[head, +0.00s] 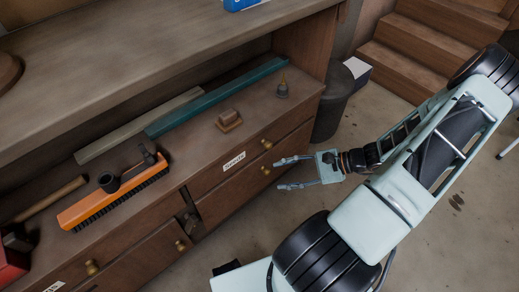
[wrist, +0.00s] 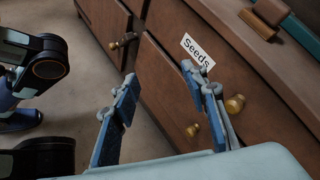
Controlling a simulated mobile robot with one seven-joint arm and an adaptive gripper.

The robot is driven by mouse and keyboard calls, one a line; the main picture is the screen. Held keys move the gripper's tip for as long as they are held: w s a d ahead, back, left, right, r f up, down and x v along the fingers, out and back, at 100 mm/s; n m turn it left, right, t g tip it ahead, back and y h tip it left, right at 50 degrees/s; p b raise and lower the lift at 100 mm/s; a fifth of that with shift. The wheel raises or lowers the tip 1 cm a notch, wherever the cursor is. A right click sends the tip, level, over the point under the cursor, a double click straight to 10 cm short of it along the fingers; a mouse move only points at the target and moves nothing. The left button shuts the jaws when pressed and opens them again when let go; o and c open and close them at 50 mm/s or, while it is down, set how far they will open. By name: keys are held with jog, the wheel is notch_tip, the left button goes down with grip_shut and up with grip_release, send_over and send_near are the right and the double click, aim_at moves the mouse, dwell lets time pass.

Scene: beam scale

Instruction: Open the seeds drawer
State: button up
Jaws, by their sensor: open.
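The seeds drawer (head: 222,174) is the upper drawer at the right of the wooden cabinet, with a white "Seeds" label and a brass knob (head: 266,144). It looks closed. In the wrist view the label (wrist: 194,50) shows beyond my right finger, and the seeds drawer's knob (wrist: 234,103) is to the right of that finger. My gripper (head: 279,174) is open and empty in front of the cabinet, with its fingers pointing towards the drawers. It also shows in the wrist view (wrist: 159,74). No knob is visibly held between the fingers.
A lower drawer's knob (head: 265,170) is close to my fingertips. Another knob (head: 181,246) is on the left drawer. An orange brush (head: 112,203), a teal bar (head: 215,97) and a small wooden block (head: 228,120) lie on the cabinet. A dark bin (head: 333,103) stands right of it.

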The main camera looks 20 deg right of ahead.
jog(key=w+d+f+m+t+b, duration=0.2)
jog(key=w+f+m+t+b, duration=0.15)
jog(key=f+m+t, duration=0.25)
jog(key=m+t+h+b, duration=0.2)
jog(key=m+t+h, duration=0.2)
jog(key=m+t, duration=0.15)
send_near(270, 147)
jog(key=b+x, duration=0.2)
jog(key=x, duration=0.8)
jog(key=shift+w+f, duration=0.15)
jog(key=shift+w, duration=0.2)
grip_shut()
